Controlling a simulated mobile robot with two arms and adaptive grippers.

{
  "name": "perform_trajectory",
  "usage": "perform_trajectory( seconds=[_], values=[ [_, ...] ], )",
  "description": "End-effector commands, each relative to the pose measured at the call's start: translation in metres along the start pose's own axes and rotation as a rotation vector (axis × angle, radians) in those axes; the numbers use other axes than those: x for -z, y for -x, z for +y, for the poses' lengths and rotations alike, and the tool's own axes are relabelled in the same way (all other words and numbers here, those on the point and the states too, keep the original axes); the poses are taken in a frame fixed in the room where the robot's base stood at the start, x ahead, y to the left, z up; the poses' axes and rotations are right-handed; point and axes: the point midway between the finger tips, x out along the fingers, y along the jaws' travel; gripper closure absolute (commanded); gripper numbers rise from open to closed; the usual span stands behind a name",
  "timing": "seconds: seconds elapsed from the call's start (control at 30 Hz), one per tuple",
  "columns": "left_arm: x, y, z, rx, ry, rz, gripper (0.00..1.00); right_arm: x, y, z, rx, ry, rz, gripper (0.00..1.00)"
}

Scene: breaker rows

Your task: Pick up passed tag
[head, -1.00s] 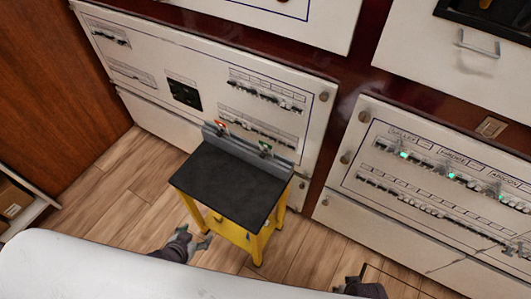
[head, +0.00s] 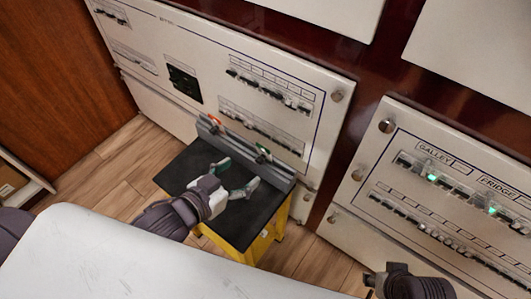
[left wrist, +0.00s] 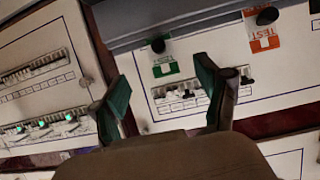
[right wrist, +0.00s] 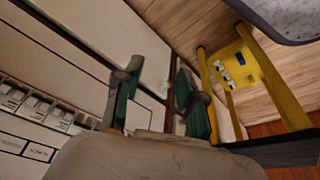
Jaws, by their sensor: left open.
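A green-and-white tag (head: 262,154) and an orange-and-white tag (head: 214,120) hang from the grey rail at the back of a black-topped stand. In the left wrist view, the green tag (left wrist: 164,64) and the orange tag (left wrist: 263,38) each hang at a black knob and bear the word TEST. My left gripper (head: 234,177) is open and empty over the black top, in front of the green tag and apart from it. My right gripper (right wrist: 155,85) is open and empty; only part of it shows at the bottom of the head view.
The stand has a black top (head: 190,165) and yellow legs (head: 258,246). Its grey rail (head: 285,178) stands close to a white breaker panel (head: 200,45). Another panel (head: 405,200) with green lights is at the right. A white surface (head: 130,255) fills the front.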

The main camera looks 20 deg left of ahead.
Motion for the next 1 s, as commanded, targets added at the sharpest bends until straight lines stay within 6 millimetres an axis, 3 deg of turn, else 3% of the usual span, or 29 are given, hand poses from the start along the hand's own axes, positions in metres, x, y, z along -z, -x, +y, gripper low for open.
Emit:
perform_trajectory(
  seconds=[0.2, 0.37, 0.53, 0.8, 1.0],
  values=[
    [0.000, -0.037, -0.001, 0.001, -0.001, 0.003, 0.25, -0.001, 0.017, 0.001, -0.002, -0.001, 0.010, 0.60],
    [0.000, -0.049, 0.000, 0.001, 0.000, 0.000, 0.25, -0.001, 0.022, 0.001, -0.003, -0.001, 0.012, 0.60],
    [0.003, -0.061, -0.001, 0.000, -0.002, 0.003, 0.25, -0.003, 0.020, 0.001, -0.003, -0.001, 0.012, 0.60],
    [0.007, -0.096, -0.001, 0.000, -0.001, 0.000, 0.25, -0.005, 0.010, 0.001, -0.003, -0.001, 0.011, 0.60],
    [0.008, -0.102, -0.001, -0.001, -0.001, -0.002, 0.25, -0.006, 0.010, 0.000, -0.003, -0.001, 0.011, 0.60]
  ],
)
